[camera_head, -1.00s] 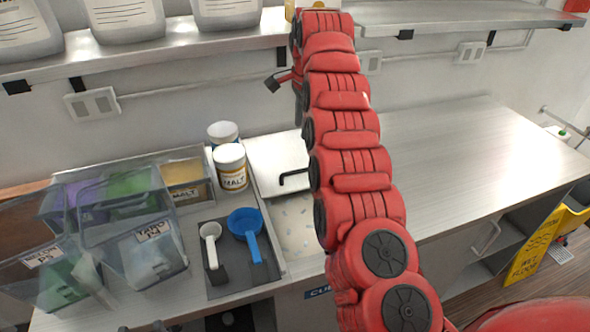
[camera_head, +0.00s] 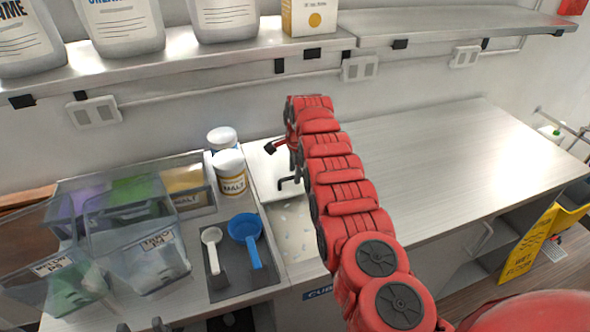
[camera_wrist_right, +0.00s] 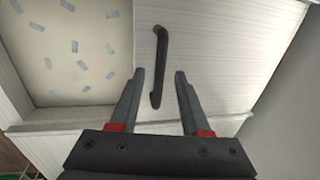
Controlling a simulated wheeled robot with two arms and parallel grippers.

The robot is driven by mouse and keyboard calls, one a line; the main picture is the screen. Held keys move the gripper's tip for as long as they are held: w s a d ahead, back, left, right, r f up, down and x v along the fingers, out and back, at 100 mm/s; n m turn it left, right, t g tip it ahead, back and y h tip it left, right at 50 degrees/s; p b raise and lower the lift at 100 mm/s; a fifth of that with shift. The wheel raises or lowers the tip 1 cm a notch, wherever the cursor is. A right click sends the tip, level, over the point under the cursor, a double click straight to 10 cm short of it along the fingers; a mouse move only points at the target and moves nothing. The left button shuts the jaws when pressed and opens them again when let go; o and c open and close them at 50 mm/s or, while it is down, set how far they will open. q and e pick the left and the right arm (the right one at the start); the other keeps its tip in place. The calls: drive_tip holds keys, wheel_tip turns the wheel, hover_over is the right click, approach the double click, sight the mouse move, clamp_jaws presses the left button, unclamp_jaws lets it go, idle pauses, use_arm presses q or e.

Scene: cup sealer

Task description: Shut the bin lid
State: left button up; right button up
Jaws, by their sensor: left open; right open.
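The bin is set into the counter; its open part (camera_head: 288,232) shows pale contents with small bluish pieces, also seen in the right wrist view (camera_wrist_right: 75,55). The flat white lid (camera_head: 262,170) lies over the back part, leaving the front uncovered. Its black bar handle (camera_wrist_right: 158,65) is in the right wrist view, where it lies between the spread fingertips of my open right gripper (camera_wrist_right: 160,74). No grip on it shows. In the head view the right gripper (camera_head: 296,165) is above the lid, partly hidden by my arm. My left gripper (camera_head: 141,327) barely shows at the bottom edge, open.
Left of the bin stand malt jars (camera_head: 230,173), a white scoop (camera_head: 211,240) and a blue scoop (camera_head: 244,232) on a dark mat, and clear topping containers (camera_head: 150,262). A shelf (camera_head: 180,58) runs above. The counter to the right (camera_head: 440,150) is clear.

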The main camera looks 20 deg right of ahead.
drive_tip(key=shift+f, duration=0.3)
clamp_jaws()
idle(1.4)
